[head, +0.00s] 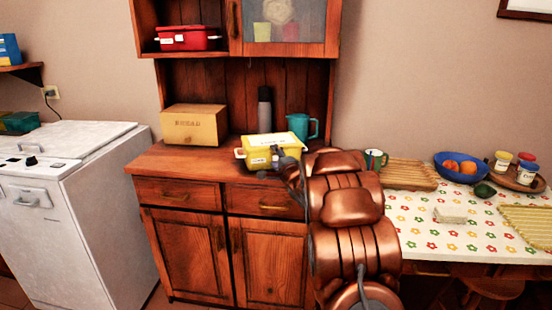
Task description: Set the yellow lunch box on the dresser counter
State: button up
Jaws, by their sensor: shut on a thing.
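The yellow lunch box (258,150) shows at the front middle of the dresser counter (180,160). It has a yellow lid and pale handles at its sides. My gripper (278,158) is at the box's front right side and is shut on it. My copper-coloured arm comes up from the lower right and hides part of the counter's right end. I cannot tell whether the box's underside touches the counter or is just above it.
A wooden bread box (194,125), a dark flask (265,108) and a teal pitcher (301,125) stand behind on the counter. A red container (187,38) sits on the shelf above. The counter's left front is clear. A table (420,240) with several items stands right.

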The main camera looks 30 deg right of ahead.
jog(key=o, duration=1.4)
jog(key=shift+s, duration=0.15)
jog(key=s+a, duration=0.2)
jog(key=s, duration=1)
jog(key=s+a+f+n+g, duration=0.5)
jog(key=s+a+g, duration=0.1)
jog(key=s+a, duration=0.15)
jog(key=s+a+f+n+g, duration=0.5)
jog(key=s+a, duration=0.2)
jog(key=a, duration=0.1)
jog(key=s+a+n+g+y, duration=0.1)
jog(key=s+a+n+g, duration=0.2)
jog(key=s, duration=0.6)
jog(key=s+a+n+g+y, duration=0.1)
jog(key=s+a+n+g, duration=0.2)
jog(key=s+a, duration=0.4)
jog(key=s+a+n+g+y, duration=0.1)
jog(key=s+a+n+g, duration=0.2)
jog(key=s, duration=1)
jog(key=shift+s+a+r+n+g, duration=0.1)
jog(key=shift+a+r+n+g, duration=0.15)
jog(key=shift+a, duration=0.4)
jog(key=shift+s+a+r+n+g, duration=0.1)
jog(key=shift+a+n, duration=0.25)
jog(key=shift+a, duration=0.25)
